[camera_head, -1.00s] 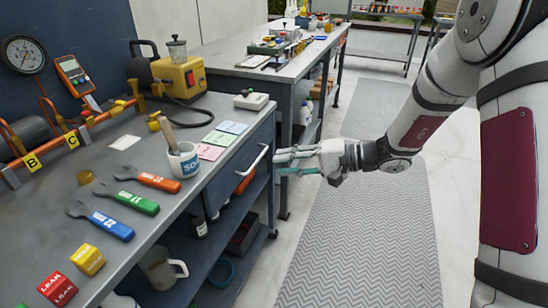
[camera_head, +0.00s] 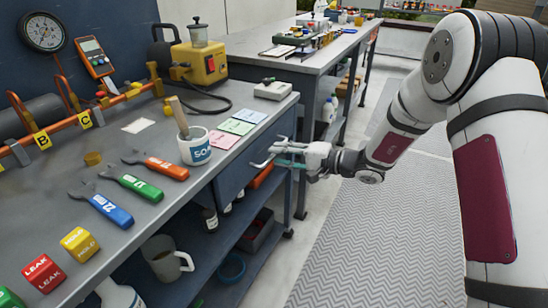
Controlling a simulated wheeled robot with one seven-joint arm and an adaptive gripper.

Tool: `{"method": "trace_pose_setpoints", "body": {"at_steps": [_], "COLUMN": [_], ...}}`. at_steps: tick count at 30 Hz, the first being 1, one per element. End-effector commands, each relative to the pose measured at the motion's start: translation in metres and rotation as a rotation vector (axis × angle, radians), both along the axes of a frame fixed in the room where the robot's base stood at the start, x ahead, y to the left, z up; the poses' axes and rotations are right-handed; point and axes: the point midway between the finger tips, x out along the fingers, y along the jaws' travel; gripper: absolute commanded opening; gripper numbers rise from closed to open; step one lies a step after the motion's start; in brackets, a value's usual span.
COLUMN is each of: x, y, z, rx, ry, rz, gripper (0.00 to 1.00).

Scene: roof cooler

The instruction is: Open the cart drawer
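The cart drawer (camera_head: 236,180) has a blue-grey front under the worktop's right edge and looks about flush with the cart. Its pale bar handle (camera_head: 257,163) runs along the front, and its far end is hidden by my gripper. My gripper (camera_head: 279,157) reaches in from the right, its pale and teal fingers pointing left at the far end of the handle. The fingers overlap the handle in this view. I cannot tell whether they touch it or how far apart they are.
The cart top (camera_head: 130,223) holds a mug (camera_head: 195,150), several wrenches, coloured cards and blocks. Below the drawer is a shelf (camera_head: 240,240) with bottles and bins. A second bench (camera_head: 300,66) stands behind. The patterned floor mat (camera_head: 375,240) at right is clear.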

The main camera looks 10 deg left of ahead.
Motion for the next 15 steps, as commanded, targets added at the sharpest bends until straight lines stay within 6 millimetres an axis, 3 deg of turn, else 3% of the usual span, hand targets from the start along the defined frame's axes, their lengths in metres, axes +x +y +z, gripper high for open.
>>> {"method": "trace_pose_setpoints", "body": {"at_steps": [6,15], "x": [0.007,0.009], "y": [0.021,0.025], "z": [-0.005,-0.005], "rx": [0.000,0.000], "ry": [0.000,0.000], "rz": [0.001,-0.001], "gripper": [0.30,0.30]}}
